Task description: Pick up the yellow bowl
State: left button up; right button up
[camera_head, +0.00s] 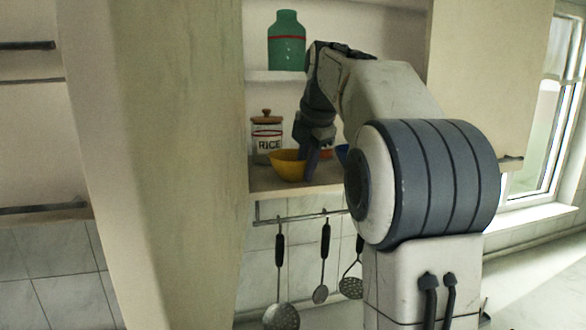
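The yellow bowl (284,166) sits on the lower shelf (284,183) of the cupboard, near the shelf's front edge. My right gripper (311,168) points down at the bowl's right side. Its fingers overlap the bowl's right rim in the picture and hide part of it. The fingers are seen nearly edge-on, so I cannot tell whether they are apart or closed on the rim. My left gripper is not in view.
A rice jar (267,137) with a wooden lid stands behind the bowl to the left. A blue thing (342,153) and a red one show partly behind my arm. A green bottle (287,42) stands on the upper shelf. Utensils hang from a rail (300,218) below.

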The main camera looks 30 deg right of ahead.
grip_shut()
dwell(1.3)
